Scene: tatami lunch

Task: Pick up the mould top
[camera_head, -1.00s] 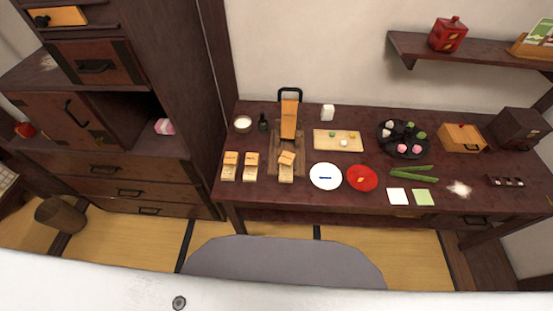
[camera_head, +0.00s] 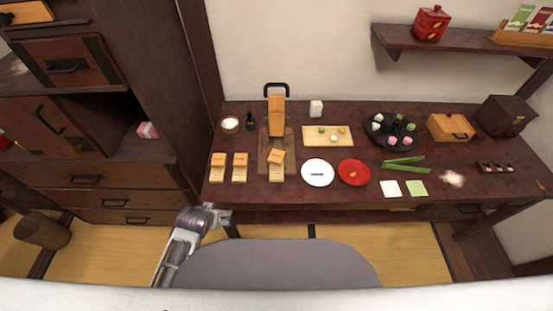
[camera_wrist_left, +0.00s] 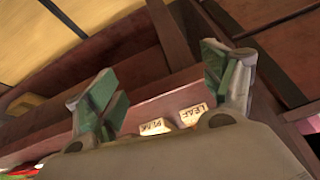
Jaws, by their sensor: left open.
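A small wooden mould (camera_head: 277,172) lies on the brown board (camera_head: 263,158) in the head view, with a light wooden mould top (camera_head: 276,156) sitting askew at its far end. Two similar wooden moulds, a left one (camera_head: 217,168) and a right one (camera_head: 239,168), stand beside the board. In the left wrist view two labelled wooden pieces, one reading LEAF (camera_wrist_left: 194,114) and one hard to read (camera_wrist_left: 155,127), show between and below the fingers. My left gripper (camera_head: 224,216) is open and empty in front of the table's near edge, apart from the moulds. My right gripper is not in view.
A white plate (camera_head: 318,173) and a red plate (camera_head: 354,173) lie right of the board. A tall wooden piece (camera_head: 276,118) stands behind it.

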